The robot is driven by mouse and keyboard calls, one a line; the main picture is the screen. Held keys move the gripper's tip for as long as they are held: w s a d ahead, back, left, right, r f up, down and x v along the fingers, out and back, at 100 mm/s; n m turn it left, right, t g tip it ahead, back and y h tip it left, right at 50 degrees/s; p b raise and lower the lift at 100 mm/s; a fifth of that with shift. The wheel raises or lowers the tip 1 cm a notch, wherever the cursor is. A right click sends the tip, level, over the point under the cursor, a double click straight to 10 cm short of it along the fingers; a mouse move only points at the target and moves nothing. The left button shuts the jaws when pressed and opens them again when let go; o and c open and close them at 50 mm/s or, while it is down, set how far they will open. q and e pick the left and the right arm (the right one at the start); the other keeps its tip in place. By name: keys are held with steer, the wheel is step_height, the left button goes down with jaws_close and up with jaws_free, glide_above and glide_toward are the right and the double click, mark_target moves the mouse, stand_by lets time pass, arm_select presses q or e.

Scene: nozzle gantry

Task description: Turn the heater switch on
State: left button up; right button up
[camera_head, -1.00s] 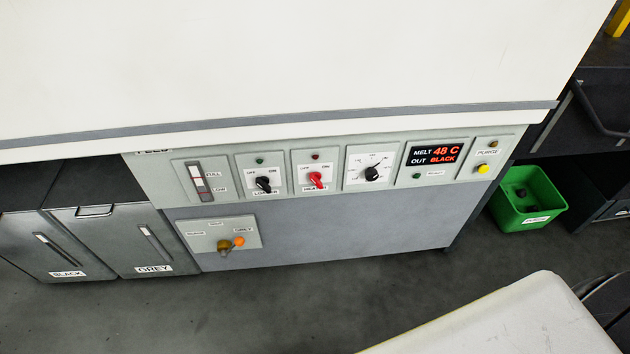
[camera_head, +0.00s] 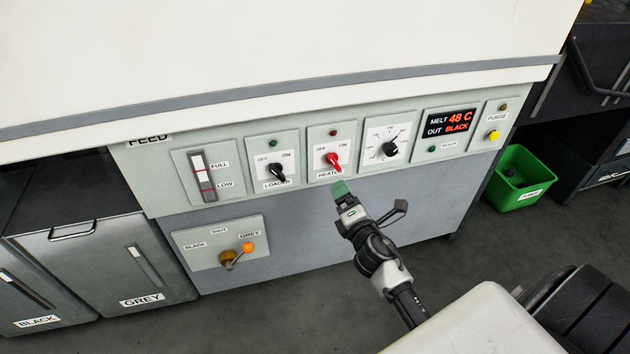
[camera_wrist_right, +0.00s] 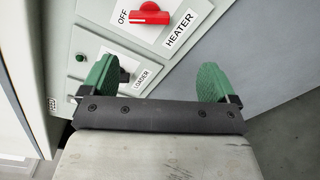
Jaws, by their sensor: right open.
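In the right wrist view the red knob (camera_wrist_right: 150,14) is at the top, beyond the fingers. My right gripper (camera_head: 342,189) is just below the heater plate in the head view. Its green fingers (camera_wrist_right: 156,80) are wide apart with nothing between them. My left gripper is not in view.
The black loader knob (camera_head: 277,172) is left of the heater, and a black dial (camera_head: 390,149) is right. The display (camera_head: 450,123) reads MELT 48 C, OUT BLACK. The heater lamp (camera_head: 333,133) looks dark red. An orange-tipped lever (camera_head: 247,247) sits below left. A white machine overhangs the panel.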

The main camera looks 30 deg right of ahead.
mark_target(334, 166)
steer(key=shift+n, duration=0.3)
steer(key=x, duration=0.3)
steer(key=r+x, duration=0.1)
steer(key=x, duration=0.7)
steer(key=shift+r+b, duration=0.35)
steer(key=shift+r, duration=0.05)
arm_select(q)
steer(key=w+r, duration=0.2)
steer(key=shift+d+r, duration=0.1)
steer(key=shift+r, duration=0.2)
arm_select(e)
steer(key=c, duration=0.9)
